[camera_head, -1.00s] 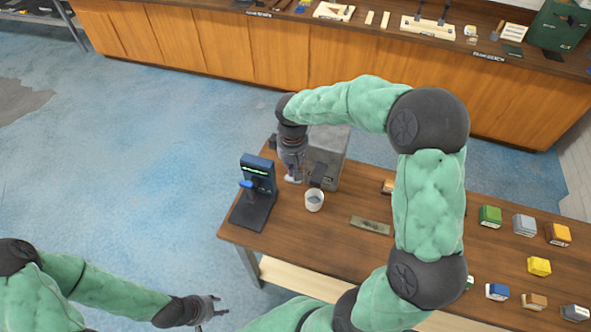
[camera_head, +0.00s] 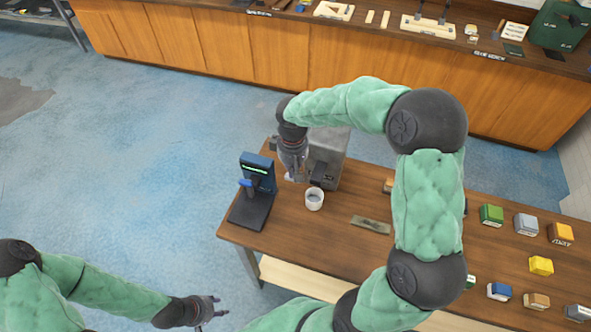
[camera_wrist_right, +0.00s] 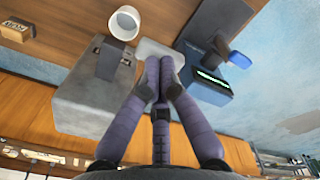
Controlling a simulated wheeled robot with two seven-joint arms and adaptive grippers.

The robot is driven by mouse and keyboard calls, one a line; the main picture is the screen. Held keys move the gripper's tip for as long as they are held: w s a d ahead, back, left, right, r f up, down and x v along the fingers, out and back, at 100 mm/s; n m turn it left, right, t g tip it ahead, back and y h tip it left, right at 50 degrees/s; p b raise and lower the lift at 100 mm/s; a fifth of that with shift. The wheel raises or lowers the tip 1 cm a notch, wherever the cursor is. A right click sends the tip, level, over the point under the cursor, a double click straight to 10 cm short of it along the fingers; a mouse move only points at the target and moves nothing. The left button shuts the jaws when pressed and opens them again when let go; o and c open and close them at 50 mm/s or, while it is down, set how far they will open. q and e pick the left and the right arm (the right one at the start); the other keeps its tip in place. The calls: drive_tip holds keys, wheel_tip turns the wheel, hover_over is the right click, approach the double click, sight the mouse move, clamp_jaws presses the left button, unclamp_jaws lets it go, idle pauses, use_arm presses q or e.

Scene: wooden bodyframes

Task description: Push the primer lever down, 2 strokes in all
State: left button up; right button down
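A pale, flat paddle (camera_wrist_right: 158,49), which looks like the primer lever, sits beside a grey box-shaped machine (camera_wrist_right: 92,100). In the head view the paddle (camera_head: 289,178) is mostly hidden by my right gripper (camera_head: 295,179). In the right wrist view, my right gripper (camera_wrist_right: 165,64) has its fingertips together at the paddle's near edge. Whether they touch it is unclear. The grey machine (camera_head: 331,148) stands to the gripper's right in the head view. My left gripper (camera_head: 212,307) is open and empty, over the floor off the table's left end.
A blue device (camera_head: 257,170) with a blue handle and green display stands left of my right gripper. A white cup (camera_head: 314,200) stands before the grey machine. A plate (camera_head: 370,224) lies farther right. Several small boxes, including a green one (camera_head: 491,215), line the table's right.

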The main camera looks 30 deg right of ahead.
drive_tip(key=shift+f+b, duration=1.75)
drive_tip(key=shift+f, duration=0.85)
drive_tip(key=shift+r, duration=0.15)
drive_tip(key=shift+r+p, duration=2.35)
drive_tip(key=shift+r, duration=1)
drive_tip(key=shift+r+p, duration=1.7)
drive_tip(key=shift+r, duration=0.85)
drive_tip(key=shift+f, duration=0.1)
